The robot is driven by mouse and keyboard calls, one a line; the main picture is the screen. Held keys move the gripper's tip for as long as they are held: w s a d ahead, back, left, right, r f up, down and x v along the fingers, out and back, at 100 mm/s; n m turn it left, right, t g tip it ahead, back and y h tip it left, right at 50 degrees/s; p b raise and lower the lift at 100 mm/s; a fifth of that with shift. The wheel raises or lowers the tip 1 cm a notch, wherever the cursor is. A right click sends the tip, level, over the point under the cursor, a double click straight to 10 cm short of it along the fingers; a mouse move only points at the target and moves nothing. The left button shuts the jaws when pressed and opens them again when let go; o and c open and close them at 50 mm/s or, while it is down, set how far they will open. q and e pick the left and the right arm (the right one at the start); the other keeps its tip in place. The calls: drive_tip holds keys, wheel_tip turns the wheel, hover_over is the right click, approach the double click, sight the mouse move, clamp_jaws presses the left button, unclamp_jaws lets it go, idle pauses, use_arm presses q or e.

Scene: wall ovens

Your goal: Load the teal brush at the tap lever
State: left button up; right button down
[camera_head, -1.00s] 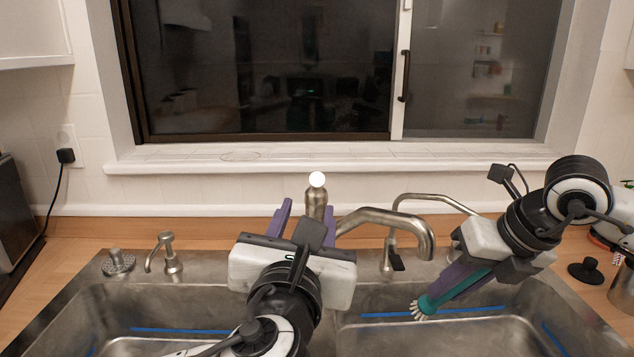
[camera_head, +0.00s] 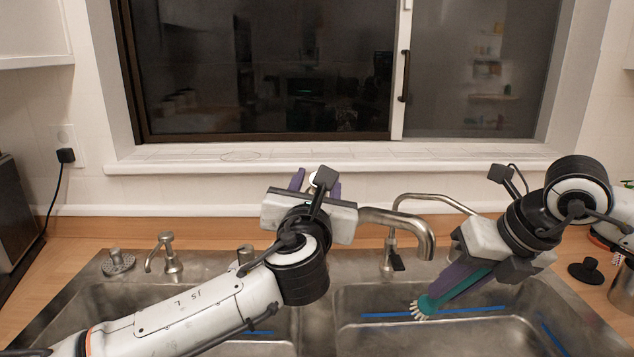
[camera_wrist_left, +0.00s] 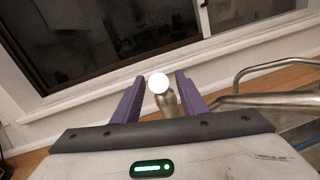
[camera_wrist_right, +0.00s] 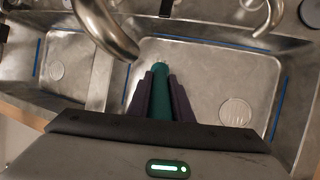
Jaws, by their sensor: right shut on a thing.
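The teal brush (camera_head: 462,292) is in my right gripper (camera_head: 452,279), above the right sink basin, with its pale bristles pointing down and left. In the right wrist view the teal handle (camera_wrist_right: 160,95) lies between the two purple fingers, which are shut on it. The tap lever has a white ball top (camera_wrist_left: 159,83) on a metal stem (camera_wrist_left: 168,103). My left gripper (camera_wrist_left: 157,88) is open, with one purple finger on each side of the lever and a visible gap to both. In the head view my left gripper (camera_head: 316,184) mostly hides the lever.
The thick tap spout (camera_head: 412,222) arches right, close to my left gripper. A thinner tap (camera_head: 425,197) with a black handle stands behind it. A soap dispenser (camera_head: 168,257) is at the left rim. A black stopper (camera_head: 586,270) lies on the right counter.

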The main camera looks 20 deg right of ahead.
use_arm(q)
clamp_jaws()
drive_tip(key=shift+w+r+g, duration=0.2)
drive_tip(key=shift+r+g, duration=0.1)
drive_tip(key=shift+r, duration=0.05)
drive_tip(key=shift+w+d+r+g+y, duration=0.1)
drive_tip(key=shift+w+r+g+y, duration=0.1)
drive_tip(key=shift+g+y, duration=0.1)
unclamp_jaws()
drive_tip(key=v, duration=1.2)
